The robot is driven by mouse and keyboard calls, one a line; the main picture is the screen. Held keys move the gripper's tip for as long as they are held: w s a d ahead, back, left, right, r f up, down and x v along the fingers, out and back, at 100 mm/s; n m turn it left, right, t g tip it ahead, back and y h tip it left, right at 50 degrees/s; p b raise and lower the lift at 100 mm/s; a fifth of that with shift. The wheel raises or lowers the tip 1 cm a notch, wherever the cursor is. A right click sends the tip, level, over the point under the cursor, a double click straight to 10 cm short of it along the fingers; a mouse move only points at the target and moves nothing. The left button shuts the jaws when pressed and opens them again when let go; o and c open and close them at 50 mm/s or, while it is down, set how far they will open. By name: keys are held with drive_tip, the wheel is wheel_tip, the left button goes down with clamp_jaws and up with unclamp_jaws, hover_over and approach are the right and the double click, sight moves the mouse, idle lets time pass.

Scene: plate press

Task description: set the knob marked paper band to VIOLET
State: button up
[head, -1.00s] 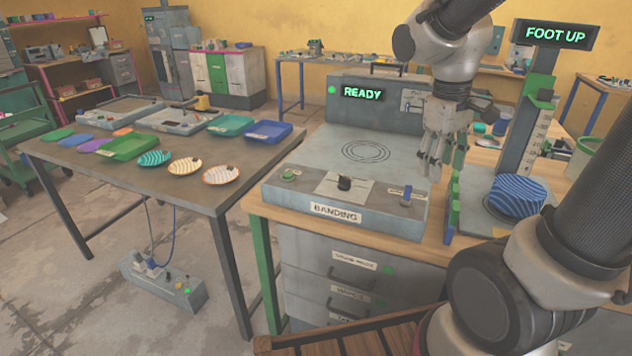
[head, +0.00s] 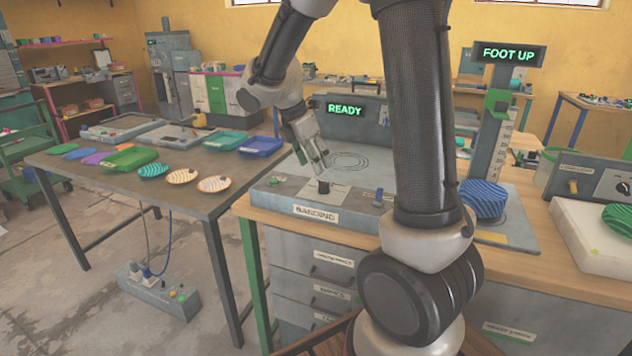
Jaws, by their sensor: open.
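The banding machine (head: 262,196) stands on the wooden bench, with a sign on its front that reads BANDING. A small black knob (head: 323,187) stands on a pale plate on the machine's front top face. The lettering on that plate is too small to read, so I cannot tell the knob's setting or whether it is marked paper band. My gripper (head: 321,168) is open, pointing down just above and behind the knob. I cannot tell whether the fingers touch it. Another black knob (head: 625,188) shows on a grey box at the far right, its label also unreadable.
A lit READY display (head: 345,110) is behind the machine. At right, a blue striped plate stack (head: 483,198) sits under a post with a FOOT UP display (head: 509,53). A table (head: 95,180) with plates and trays is at left. My arm hides the machine's right part.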

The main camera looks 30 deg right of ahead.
sight(323, 182)
drive_tip(key=x, duration=0.7)
drive_tip(key=shift+d+f, duration=0.15)
drive_tip(key=shift+f, duration=0.25)
drive_tip(key=shift+c, duration=0.2)
drive_tip(key=c, duration=1)
